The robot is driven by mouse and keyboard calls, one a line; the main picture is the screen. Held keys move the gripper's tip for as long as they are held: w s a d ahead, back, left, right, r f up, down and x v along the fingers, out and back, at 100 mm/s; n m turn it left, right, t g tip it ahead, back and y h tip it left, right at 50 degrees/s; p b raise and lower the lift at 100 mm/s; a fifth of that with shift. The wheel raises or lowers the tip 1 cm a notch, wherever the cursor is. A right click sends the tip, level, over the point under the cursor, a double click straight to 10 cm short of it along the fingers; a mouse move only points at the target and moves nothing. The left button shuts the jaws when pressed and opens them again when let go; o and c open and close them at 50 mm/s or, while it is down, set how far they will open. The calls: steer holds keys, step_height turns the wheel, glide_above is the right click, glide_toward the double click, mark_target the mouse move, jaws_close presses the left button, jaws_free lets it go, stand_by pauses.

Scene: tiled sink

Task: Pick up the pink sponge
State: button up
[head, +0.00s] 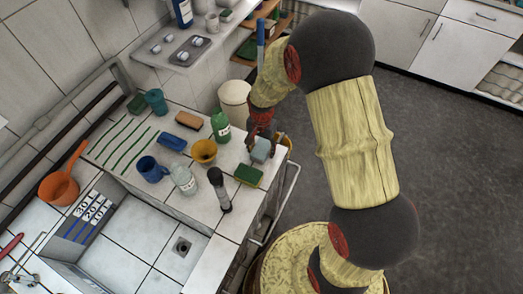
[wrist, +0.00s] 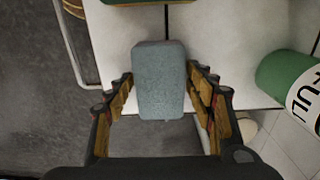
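No sponge looks clearly pink. A blue-grey sponge (head: 261,150) lies near the counter's right edge, below my gripper (head: 262,132). In the wrist view this sponge (wrist: 160,80) sits between the two fingers of my gripper (wrist: 160,88), with a narrow gap on each side; the fingers look open. I cannot tell how far above the counter the fingertips are. A salmon-brown sponge-like block (head: 188,120) lies further back on the counter, left of the green bottle (head: 221,125). The green bottle also shows at the right in the wrist view (wrist: 285,80).
A green-and-yellow sponge (head: 248,175) lies close by, in front of the blue-grey one. A yellow cup (head: 204,152), a clear bottle (head: 184,179), a blue mug (head: 152,169) and a dark-topped bottle (head: 219,190) stand left. The sink (head: 130,235) is at front left. A rail (head: 280,205) runs along the counter's side.

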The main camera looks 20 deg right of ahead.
mark_target(261, 148)
steer(key=c, duration=0.6)
steer(key=shift+c, duration=0.3)
steer(key=shift+r, duration=0.65)
step_height(261, 148, up, 2)
steer(key=shift+r+p, duration=0.25)
steer(key=shift+p, duration=0.45)
steer(key=s+r+p, duration=0.3)
steer(key=s+r, duration=0.6)
steer(key=s, duration=0.5)
steer(key=shift+r, duration=0.1)
